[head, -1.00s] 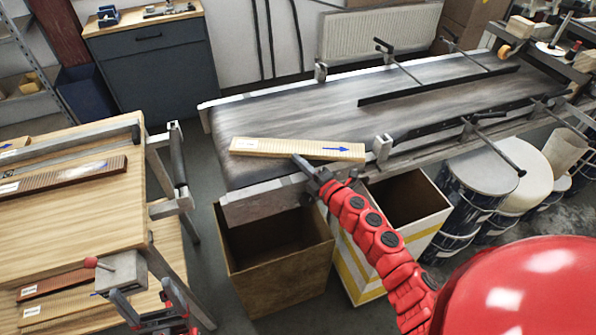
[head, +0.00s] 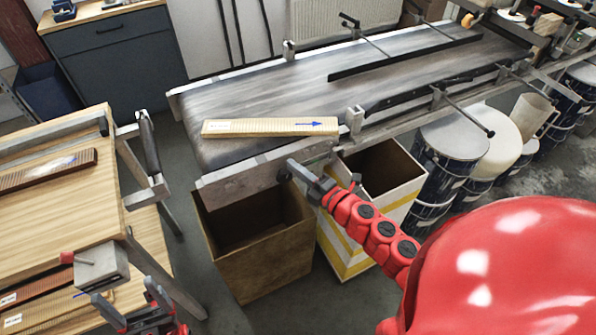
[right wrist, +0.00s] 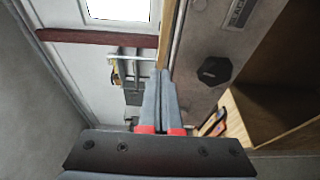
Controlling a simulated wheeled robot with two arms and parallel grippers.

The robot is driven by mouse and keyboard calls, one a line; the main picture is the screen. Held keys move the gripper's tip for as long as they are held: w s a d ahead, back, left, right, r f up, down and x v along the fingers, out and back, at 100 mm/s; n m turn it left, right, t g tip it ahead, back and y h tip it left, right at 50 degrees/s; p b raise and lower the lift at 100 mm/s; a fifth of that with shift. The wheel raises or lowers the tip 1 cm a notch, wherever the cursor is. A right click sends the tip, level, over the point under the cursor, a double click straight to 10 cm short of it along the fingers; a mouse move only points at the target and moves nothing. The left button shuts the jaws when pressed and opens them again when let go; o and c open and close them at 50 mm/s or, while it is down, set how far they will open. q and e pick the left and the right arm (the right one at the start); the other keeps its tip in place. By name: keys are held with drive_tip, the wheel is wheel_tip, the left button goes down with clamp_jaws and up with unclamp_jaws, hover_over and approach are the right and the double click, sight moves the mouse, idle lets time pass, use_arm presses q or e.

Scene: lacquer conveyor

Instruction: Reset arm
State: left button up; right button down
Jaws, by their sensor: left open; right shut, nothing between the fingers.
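My right gripper (head: 292,166) is shut and empty. It hangs just in front of the conveyor's near edge, above the gap between two boxes. Its closed fingers also show in the right wrist view (right wrist: 161,100). My left gripper (head: 126,299) is open at the lower left, in front of the wooden workbench, with nothing between its fingers. A pale wooden plank (head: 270,127) with a blue arrow lies flat on the near left end of the conveyor belt (head: 300,90), apart from both grippers.
An open brown box (head: 265,270) and a white box with yellow stripes (head: 345,258) stand below the conveyor. The workbench (head: 60,215) at left holds a dark brown plank (head: 45,171). Several drums stand at the right. A cabinet (head: 118,75) stands behind.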

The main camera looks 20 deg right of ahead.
drive_tip(key=shift+s+d, duration=0.1)
drive_tip(key=shift+s, duration=0.35)
